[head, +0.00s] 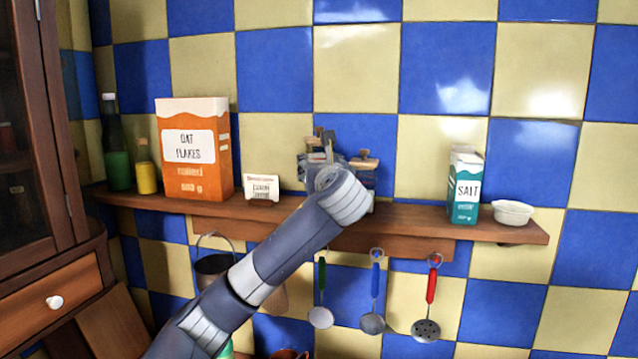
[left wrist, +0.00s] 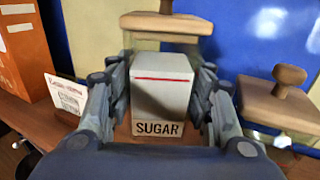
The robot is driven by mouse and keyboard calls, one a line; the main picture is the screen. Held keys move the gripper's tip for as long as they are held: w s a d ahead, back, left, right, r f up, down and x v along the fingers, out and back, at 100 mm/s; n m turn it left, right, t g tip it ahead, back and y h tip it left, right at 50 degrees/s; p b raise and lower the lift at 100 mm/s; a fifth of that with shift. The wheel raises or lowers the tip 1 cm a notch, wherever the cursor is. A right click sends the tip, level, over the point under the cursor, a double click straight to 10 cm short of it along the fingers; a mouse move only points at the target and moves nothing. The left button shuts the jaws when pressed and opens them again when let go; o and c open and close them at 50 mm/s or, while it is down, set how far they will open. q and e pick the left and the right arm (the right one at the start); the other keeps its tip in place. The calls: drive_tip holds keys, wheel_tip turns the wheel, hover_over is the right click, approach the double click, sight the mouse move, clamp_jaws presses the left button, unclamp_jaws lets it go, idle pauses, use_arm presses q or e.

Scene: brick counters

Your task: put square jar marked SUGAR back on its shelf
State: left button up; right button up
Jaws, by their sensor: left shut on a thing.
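The square jar marked SUGAR (left wrist: 162,85) is white with a red line and black letters, seen from above in the left wrist view. My left gripper (left wrist: 163,92) is shut on it, one finger on each side. In the head view my left gripper (head: 322,152) is over the middle of the wooden shelf (head: 415,219); my forearm hides the jar there. I cannot tell whether the jar touches the shelf. Wooden knobbed lids show behind the jar (left wrist: 166,22) and to its right (left wrist: 278,103). My right gripper is not in view.
A SALT carton (head: 465,188) and white bowl (head: 512,212) stand at the right. Utensils hang below.

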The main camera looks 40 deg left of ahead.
use_arm(q)
drive_tip(key=f, duration=0.2)
drive_tip(key=f+p, duration=0.1)
drive_tip(key=f, duration=0.1)
drive_tip(key=shift+w+a, duration=0.2)
drive_tip(key=shift+a, duration=0.1)
drive_tip(key=shift+s+d+f, duration=0.1)
drive_tip(key=shift+f, duration=0.05)
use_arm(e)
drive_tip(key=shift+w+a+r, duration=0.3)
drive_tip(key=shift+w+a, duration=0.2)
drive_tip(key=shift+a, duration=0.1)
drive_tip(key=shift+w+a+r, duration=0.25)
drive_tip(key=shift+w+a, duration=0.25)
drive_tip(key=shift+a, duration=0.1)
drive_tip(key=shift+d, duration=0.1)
use_arm(q)
drive_tip(key=shift+f, duration=0.15)
drive_tip(key=o, duration=1)
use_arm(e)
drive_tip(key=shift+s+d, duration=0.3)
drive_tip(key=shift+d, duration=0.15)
